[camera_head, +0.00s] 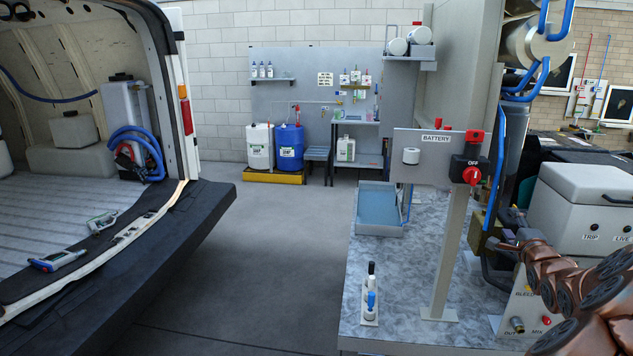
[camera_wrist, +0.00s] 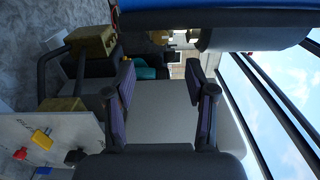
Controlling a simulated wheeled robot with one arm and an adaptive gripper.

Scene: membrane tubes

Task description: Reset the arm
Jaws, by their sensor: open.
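My gripper (camera_wrist: 160,85) shows in the wrist view with its two dark fingers apart and nothing held between them. A pale grey surface lies behind the gap, and I cannot tell how far off it is. Steel membrane tubes (camera_head: 530,42) with blue hoses stand at the upper right of the head view.
A worktop (camera_head: 400,285) carries a post with a BATTERY panel (camera_head: 428,146) and red switch, a blue tray (camera_head: 379,208) and a small bottle stand (camera_head: 370,310). A white box (camera_head: 580,210) sits close to my arm. An open van (camera_head: 80,190) stands left; floor between is clear.

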